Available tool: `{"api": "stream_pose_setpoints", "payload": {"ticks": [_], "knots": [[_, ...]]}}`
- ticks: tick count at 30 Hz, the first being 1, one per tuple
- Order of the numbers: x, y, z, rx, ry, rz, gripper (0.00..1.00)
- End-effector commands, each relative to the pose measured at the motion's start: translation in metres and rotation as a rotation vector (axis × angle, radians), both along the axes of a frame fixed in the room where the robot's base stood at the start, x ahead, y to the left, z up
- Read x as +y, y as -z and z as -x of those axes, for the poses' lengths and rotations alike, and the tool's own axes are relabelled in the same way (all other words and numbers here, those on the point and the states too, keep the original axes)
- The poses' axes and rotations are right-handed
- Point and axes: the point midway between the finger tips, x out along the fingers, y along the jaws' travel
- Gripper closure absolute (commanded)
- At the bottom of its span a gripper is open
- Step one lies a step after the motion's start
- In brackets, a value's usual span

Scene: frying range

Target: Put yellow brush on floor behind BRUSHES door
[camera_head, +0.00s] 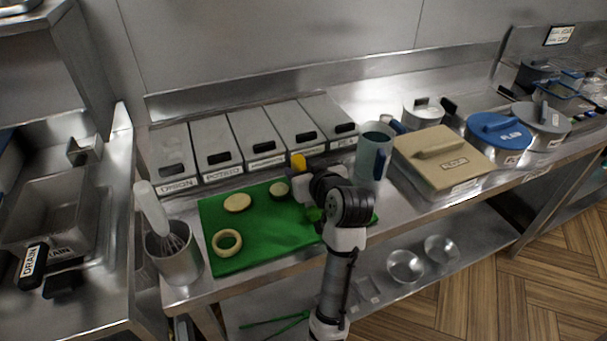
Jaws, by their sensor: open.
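My gripper (302,192) is over the green cutting board on the steel counter, partly hidden by my own arm links. Its fingertips are too small and covered to make out clearly. A small yellow piece (298,161) shows just behind it, in front of the row of lidded bins. I cannot tell whether this is part of the yellow brush, nor whether it touches the gripper. No door marked BRUSHES can be made out in this view.
The green board (222,262) holds pale slices and a ring. Lidded bins (190,135), a whisk pot (176,262), a blue-grey jug (372,158) and a tan lidded box (445,160) crowd the counter. Bowls (405,266) sit on the lower shelf. Wooden floor (500,290) is clear at right.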

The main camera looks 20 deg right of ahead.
Motion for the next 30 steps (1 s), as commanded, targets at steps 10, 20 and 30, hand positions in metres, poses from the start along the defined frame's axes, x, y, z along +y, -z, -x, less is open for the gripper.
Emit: {"api": "stream_pose_setpoints", "payload": {"ticks": [10, 20, 30], "knots": [[0.0008, 0.0047, -0.0087, 0.0, -0.001, 0.0, 0.49], [0.0007, 0.0042, -0.0085, 0.0, 0.0, 0.0, 0.92], [0.0006, 0.0018, -0.0085, -0.002, 0.0, 0.001, 1.0]]}}
